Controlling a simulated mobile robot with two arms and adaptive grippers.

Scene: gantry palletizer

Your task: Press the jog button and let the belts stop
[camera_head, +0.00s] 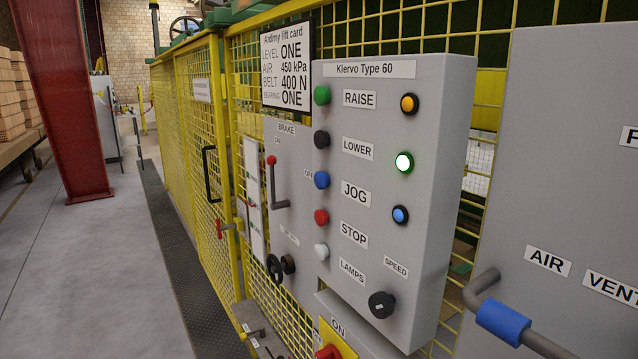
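The grey control panel (375,255), headed "Klervo Type 60", is mounted on the yellow mesh fence. Its blue button (321,180) lines up with the JOG label (355,193). Above it are a green button (322,95) by RAISE and a black one (321,139) by LOWER. Below are a red button (321,216) by STOP and a white one (321,252) by LAMPS. On the right, the green-rimmed lamp (404,162) glows white; an amber lamp (409,103) and a blue lamp (400,214) flank it. Neither gripper shows. I cannot make out the belts.
A brake box (288,225) with a red-knobbed lever stands left of the panel. A pipe with a blue sleeve (503,322) sticks out at lower right, before a grey cabinet (570,150). A red column (70,110) stands left. The floor (80,270) at left is clear.

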